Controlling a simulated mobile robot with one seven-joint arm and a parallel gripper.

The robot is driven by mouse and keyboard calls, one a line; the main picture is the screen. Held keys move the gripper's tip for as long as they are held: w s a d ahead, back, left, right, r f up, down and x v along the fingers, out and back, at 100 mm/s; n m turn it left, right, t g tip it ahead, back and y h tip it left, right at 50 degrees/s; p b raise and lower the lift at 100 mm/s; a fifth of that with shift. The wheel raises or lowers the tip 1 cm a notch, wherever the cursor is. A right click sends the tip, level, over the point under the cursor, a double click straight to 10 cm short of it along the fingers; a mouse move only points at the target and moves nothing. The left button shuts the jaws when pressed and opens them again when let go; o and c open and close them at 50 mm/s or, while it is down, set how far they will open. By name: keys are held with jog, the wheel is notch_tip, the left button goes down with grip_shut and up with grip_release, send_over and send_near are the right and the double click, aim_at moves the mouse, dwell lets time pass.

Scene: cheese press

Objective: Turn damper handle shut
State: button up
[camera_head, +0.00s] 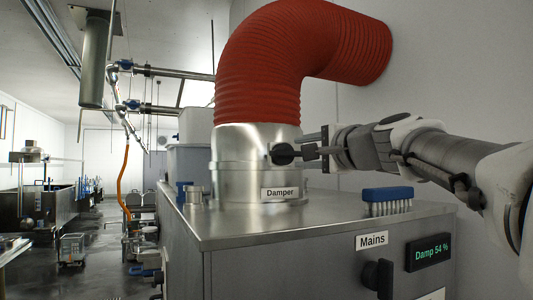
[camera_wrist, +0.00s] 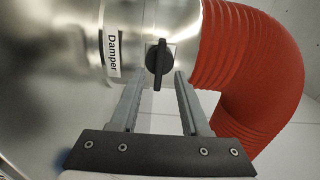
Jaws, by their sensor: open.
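The damper handle (camera_head: 283,154) is a black knob on the side of a shiny metal duct collar (camera_head: 232,155) labelled "Damper" (camera_head: 279,193). In the wrist view the handle (camera_wrist: 159,62) is an elongated black grip, its long axis running roughly up and down in the picture. My gripper (camera_head: 316,152) reaches in from the right at handle height. In the wrist view my gripper (camera_wrist: 155,78) is open, with one finger on each side of the handle's lower end. I cannot tell whether either finger touches it. The display (camera_head: 430,252) reads "Damp 54 %".
A red flexible hose (camera_head: 262,75) rises from the collar and bends into the wall. A blue brush (camera_head: 388,200) stands on the steel cabinet top (camera_head: 330,217) below my arm. A black "Mains" knob (camera_head: 378,277) is on the cabinet front. Small metal and blue items stand left of the collar.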

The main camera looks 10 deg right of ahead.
jog(key=v, duration=0.9)
jog(key=shift+s, duration=0.15)
